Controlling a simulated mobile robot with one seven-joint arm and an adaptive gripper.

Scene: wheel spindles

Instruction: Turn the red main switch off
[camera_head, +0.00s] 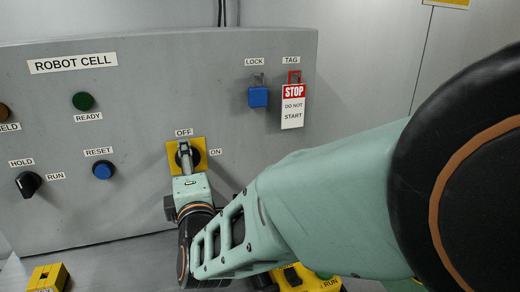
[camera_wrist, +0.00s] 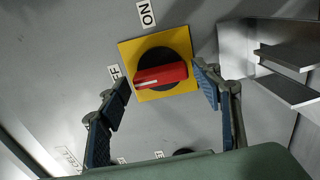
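The red main switch handle (camera_wrist: 162,75) sits on a black round base (camera_wrist: 155,58) and a yellow plate (camera_wrist: 182,40). In the wrist view the handle lies nearly level. Its white-marked end points left, toward the partly hidden OFF label (camera_wrist: 113,72); the ON label (camera_wrist: 146,13) is above. My gripper (camera_wrist: 163,82) is open, with one finger on each side of the handle and visible gaps to both its ends. In the head view my gripper (camera_head: 184,155) is in front of the yellow plate (camera_head: 200,146) and hides the red handle.
The grey panel also carries a black HOLD/RUN knob (camera_head: 28,184), a blue reset button (camera_head: 102,170), a green ready lamp (camera_head: 82,101), a blue padlock (camera_head: 258,96) and a stop tag (camera_head: 293,106). Yellow items (camera_head: 48,278) stand low in front.

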